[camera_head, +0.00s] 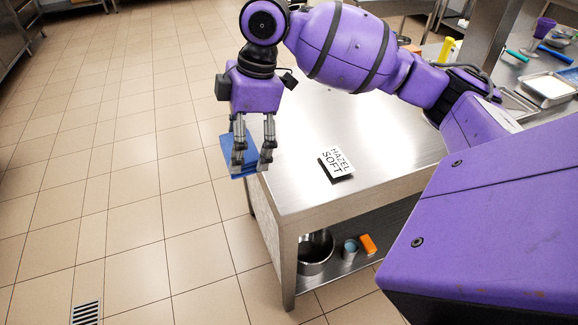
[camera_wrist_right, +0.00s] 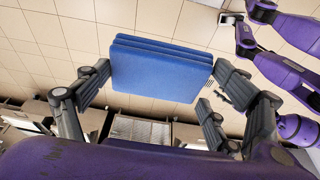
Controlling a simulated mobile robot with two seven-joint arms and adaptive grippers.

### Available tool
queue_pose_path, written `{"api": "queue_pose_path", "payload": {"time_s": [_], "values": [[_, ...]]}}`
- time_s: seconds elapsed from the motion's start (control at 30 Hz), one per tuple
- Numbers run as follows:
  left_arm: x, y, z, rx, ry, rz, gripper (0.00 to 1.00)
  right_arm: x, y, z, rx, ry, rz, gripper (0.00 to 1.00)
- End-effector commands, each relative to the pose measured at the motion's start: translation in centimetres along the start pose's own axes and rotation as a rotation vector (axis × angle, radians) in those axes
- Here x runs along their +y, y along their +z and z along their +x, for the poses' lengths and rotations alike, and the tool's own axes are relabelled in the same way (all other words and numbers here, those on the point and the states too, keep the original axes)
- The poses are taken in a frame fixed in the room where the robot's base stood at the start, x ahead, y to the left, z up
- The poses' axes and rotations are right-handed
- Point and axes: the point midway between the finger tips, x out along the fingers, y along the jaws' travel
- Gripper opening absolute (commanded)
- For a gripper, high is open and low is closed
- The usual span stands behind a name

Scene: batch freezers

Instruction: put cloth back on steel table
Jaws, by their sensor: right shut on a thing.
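A blue folded cloth (camera_head: 229,157) is held by my right gripper (camera_head: 252,165), whose fingers point down at the left edge of the steel table (camera_head: 385,135). In the head view the cloth overlaps the table's left edge and the floor beyond it; I cannot tell its exact height. In the right wrist view the cloth (camera_wrist_right: 160,70) shows as stacked flat layers between the fingers of my right gripper (camera_wrist_right: 160,88). My left gripper is not visible in the head view.
A label block reading "HAZEL SOFT" (camera_head: 336,164) stands on the table near its front. Trays (camera_head: 550,87) and a yellow bottle (camera_head: 447,50) are at the back right. A steel pot (camera_head: 314,252) and an orange block (camera_head: 368,244) sit on the lower shelf. The tabletop's middle is clear.

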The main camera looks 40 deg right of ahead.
Motion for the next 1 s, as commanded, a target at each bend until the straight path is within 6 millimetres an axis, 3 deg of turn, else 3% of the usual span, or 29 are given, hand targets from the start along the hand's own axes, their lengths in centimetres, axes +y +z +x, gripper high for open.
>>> {"api": "queue_pose_path", "payload": {"time_s": [0.3, 0.4, 0.53, 0.83, 1.0], "values": [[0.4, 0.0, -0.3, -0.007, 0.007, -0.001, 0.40, 1.8, 8.5, 1.2, -0.005, 0.000, 0.010, 0.61], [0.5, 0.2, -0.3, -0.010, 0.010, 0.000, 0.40, 2.1, 10.4, 3.0, -0.004, -0.002, 0.007, 0.61], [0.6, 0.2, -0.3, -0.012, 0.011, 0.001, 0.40, 2.5, 12.2, 4.3, -0.003, 0.000, 0.005, 0.61], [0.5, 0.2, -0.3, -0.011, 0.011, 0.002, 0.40, 2.9, 14.1, 5.7, -0.003, 0.000, 0.006, 0.61], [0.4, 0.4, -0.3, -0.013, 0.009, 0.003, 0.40, 2.8, 14.7, 8.2, -0.001, -0.001, 0.004, 0.61]]}}
